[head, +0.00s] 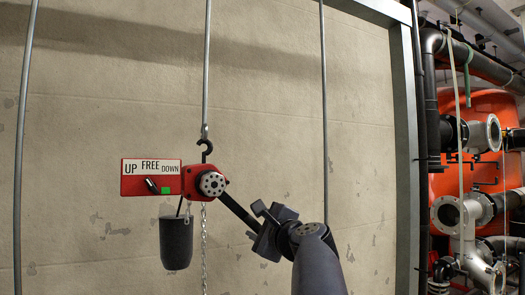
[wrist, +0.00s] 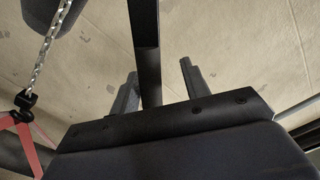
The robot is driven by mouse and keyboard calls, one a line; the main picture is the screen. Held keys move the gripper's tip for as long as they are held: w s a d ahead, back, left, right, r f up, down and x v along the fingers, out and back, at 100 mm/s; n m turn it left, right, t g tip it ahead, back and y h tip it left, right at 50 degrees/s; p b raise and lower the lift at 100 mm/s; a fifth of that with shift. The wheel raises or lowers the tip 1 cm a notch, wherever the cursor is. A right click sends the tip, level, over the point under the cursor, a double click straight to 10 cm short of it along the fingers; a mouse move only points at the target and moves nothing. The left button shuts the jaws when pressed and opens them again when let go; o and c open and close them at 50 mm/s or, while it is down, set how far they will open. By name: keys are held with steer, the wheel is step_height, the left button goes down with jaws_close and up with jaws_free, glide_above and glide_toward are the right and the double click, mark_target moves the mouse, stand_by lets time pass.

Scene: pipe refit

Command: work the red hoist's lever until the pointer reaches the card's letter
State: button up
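The red hoist (head: 196,183) hangs from a black hook (head: 206,147) in the head view. Its red plate (head: 132,187) reads UP, FREE, DOWN above a small black selector (head: 152,186) and a green square. I cannot tell surely which word the selector marks. The black lever (head: 238,211) slants down right from the hoist to my gripper (head: 268,228). In the wrist view the lever (wrist: 148,50) passes between the fingers of my gripper (wrist: 158,88). The fingers stand apart, with a clear gap on the lever's right. I see no pointer or lettered card.
A dark chain bucket (head: 176,243) hangs below the hoist, beside a chain (head: 204,250). In the wrist view the chain (wrist: 47,45) ends at a black fitting with red straps (wrist: 28,145). Vertical rods flank the hoist. Pipes and an orange tank (head: 485,110) stand at right.

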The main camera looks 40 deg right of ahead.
steer(key=shift+n, duration=0.8)
steer(key=shift+s+d+r+p, duration=0.15)
steer(key=shift+d+r+p, duration=0.35)
steer(key=shift+r, duration=0.4)
steer(key=shift+s+d+r+p, duration=0.1)
steer(key=shift+d+r+p, duration=0.4)
steer(key=shift+r, duration=0.35)
steer(key=r+p, duration=0.1)
steer(key=r, duration=0.1)
steer(key=d+r+n+p, duration=0.1)
steer(key=shift+s+d+r, duration=0.1)
steer(key=shift+s+r, duration=0.05)
steer(key=shift+r, duration=0.25)
step_height(320, 180, up, 4)
steer(key=n+p, duration=0.2)
steer(key=shift+d+p, duration=0.1)
steer(key=shift+p, duration=0.25)
steer(key=shift+r, duration=0.1)
